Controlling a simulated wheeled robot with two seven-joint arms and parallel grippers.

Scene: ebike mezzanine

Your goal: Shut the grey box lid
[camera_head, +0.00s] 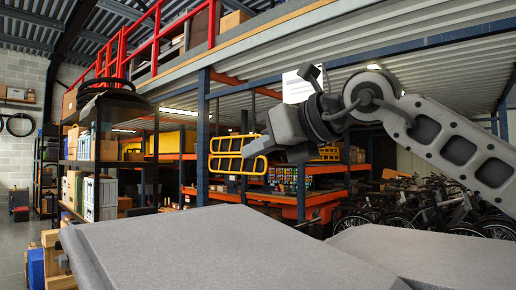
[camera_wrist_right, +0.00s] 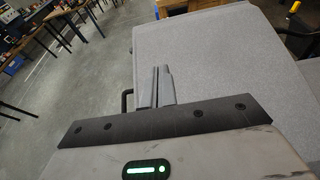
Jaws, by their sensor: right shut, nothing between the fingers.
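A large grey panel (camera_head: 215,250), which looks like the box lid, fills the bottom middle of the head view, tilted, its near part cut off. A second grey panel (camera_head: 440,250) lies to its right; I cannot tell how the two join. My right gripper (camera_head: 248,150) is shut and empty, in the air above the panels in the head view. In the right wrist view its closed fingertips (camera_wrist_right: 162,72) overlap the left edge of a broad grey surface (camera_wrist_right: 225,55); contact cannot be told. My left gripper is not in view.
Shelves with boxes (camera_head: 97,195) stand at the left behind the panels. A blue post (camera_head: 203,140) and orange racks are behind the gripper. Bicycles (camera_head: 450,208) stand at the right. Tables (camera_wrist_right: 60,30) and open floor show in the wrist view.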

